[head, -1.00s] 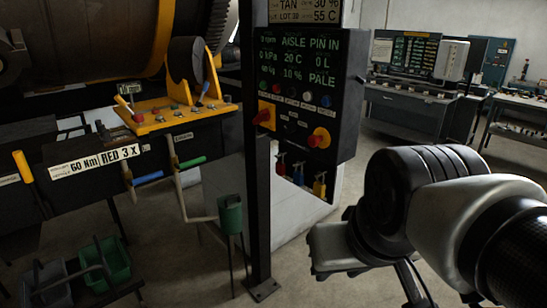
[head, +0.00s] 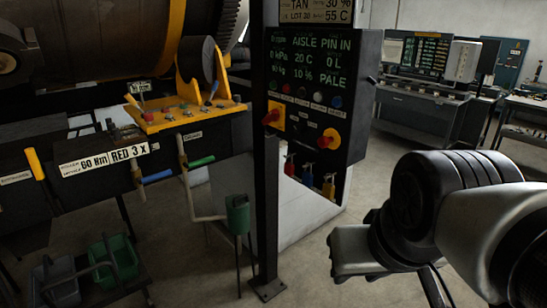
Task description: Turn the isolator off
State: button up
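A black control panel (head: 352,108) hangs on a dark post right of centre in the head view. On its left side is a red handle on a yellow square plate (head: 277,117), which looks like a rotary isolator. Its exact position is hard to read. To its right is a red knob on a yellow round base (head: 328,138). No label naming the isolator is legible. My arm reaches in from the right. My gripper (head: 362,262) is low, below and right of the panel, apart from it. Its fingertips are not clearly shown.
A drum machine with a yellow lever box (head: 180,117) stands left. The floor between panel and far console (head: 420,112) is clear.

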aim_at(274, 115)
jog(key=i+j+z, duration=1)
jog(key=i+j, duration=0.1)
jog(key=i, duration=0.1)
